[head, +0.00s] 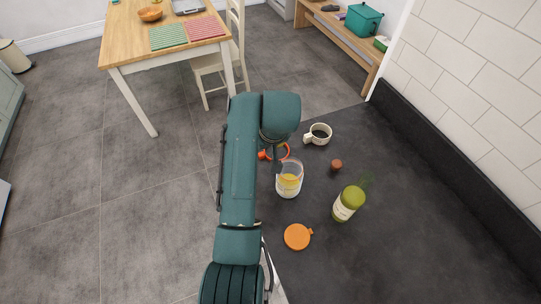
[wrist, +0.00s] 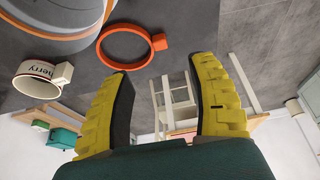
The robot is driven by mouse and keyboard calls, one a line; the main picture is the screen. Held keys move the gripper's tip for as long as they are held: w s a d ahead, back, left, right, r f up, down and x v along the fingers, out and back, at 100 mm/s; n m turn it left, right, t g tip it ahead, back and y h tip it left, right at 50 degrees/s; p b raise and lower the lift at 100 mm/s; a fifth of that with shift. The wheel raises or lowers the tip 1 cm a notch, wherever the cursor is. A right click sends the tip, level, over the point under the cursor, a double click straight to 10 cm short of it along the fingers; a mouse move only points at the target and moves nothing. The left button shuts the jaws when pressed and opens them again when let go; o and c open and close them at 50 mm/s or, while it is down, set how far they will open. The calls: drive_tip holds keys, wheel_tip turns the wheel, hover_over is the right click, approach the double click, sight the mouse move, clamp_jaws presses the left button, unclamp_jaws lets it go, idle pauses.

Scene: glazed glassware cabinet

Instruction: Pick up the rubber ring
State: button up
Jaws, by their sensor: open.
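The orange-red rubber ring (head: 287,149) is on the dark worktop just behind the glass jar, partly hidden by my arm and the jar in the head view. In the wrist view the whole ring (wrist: 101,44) shows as a thin loop with a small square tab on its right. My gripper (wrist: 164,70) has two yellow ridged fingers spread wide with nothing between them. The ring is apart from the fingers, above and left of the gap in the wrist view. The fingers are hidden behind my arm in the head view.
A glass jar (head: 289,184) with yellow contents stands close to the ring. A white mug (head: 319,135) is just behind. A small brown-red piece (head: 336,165), a green-topped bottle (head: 348,204) and an orange lid (head: 297,237) stand nearby. The worktop (head: 400,240) is clear at right.

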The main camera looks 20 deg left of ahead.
drive_tip(key=b+x, duration=0.1)
drive_tip(key=x, duration=0.3)
drive_tip(key=b+x, duration=0.1)
drive_tip(key=x, duration=0.3)
drive_tip(key=shift+d+f, duration=0.2)
drive_tip(key=shift+w+a+f, duration=0.1)
drive_tip(key=shift+a+f, duration=0.05)
drive_tip(key=shift+f, duration=0.05)
drive_tip(key=shift+c, duration=0.4)
drive_tip(key=c, duration=0.9)
